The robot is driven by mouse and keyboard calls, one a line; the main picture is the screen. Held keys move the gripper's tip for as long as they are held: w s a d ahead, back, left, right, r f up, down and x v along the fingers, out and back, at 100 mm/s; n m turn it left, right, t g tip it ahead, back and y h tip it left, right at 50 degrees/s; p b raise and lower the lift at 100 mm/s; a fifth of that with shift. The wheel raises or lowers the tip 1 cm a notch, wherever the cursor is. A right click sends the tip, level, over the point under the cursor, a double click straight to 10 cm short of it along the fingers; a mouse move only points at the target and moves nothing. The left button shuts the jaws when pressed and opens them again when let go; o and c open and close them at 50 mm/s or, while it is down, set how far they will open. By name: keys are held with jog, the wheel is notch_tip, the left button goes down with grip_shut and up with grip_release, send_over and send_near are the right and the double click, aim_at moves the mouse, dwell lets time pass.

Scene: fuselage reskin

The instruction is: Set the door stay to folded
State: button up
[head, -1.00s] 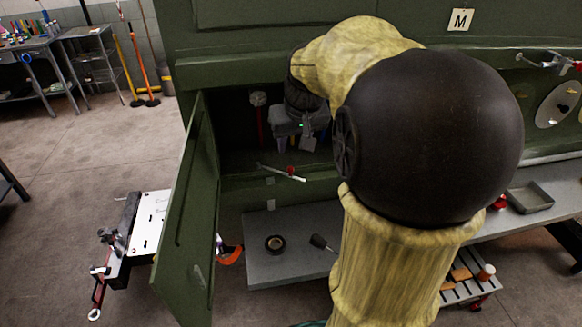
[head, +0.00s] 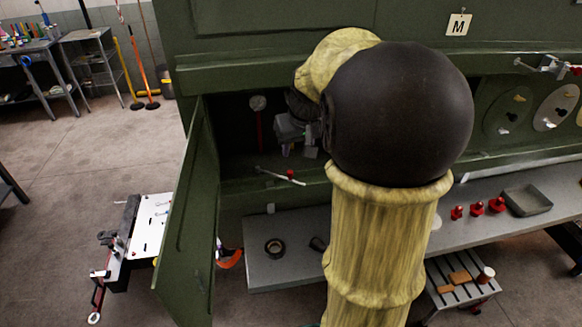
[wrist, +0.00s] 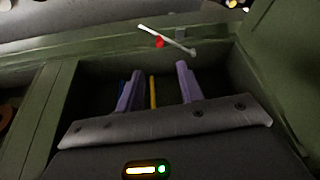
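The door stay (head: 280,175) is a thin pale bar with a small red part, lying at a slant across the lower edge of the open bay in the head view. It also shows in the wrist view (wrist: 175,43), beyond my fingertips. The green door (head: 188,220) stands swung open at the left. My gripper (wrist: 160,72) is open, its two fingers apart with nothing held between them. It is inside the bay opening, apart from the stay. In the head view my gripper (head: 292,142) is partly hidden by my arm.
A grey bench (head: 270,269) below the bay holds a black tape roll (head: 275,247). Several red knobs (head: 477,208) and a grey tray (head: 527,200) are at the right. A yellow rod (wrist: 153,92) is inside the bay.

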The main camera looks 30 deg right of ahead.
aim_at(290, 172)
jog(key=p+x, duration=0.1)
jog(key=x, duration=1)
jog(key=shift+w+f+p, duration=0.15)
jog(key=shift+p, duration=0.25)
grip_shut()
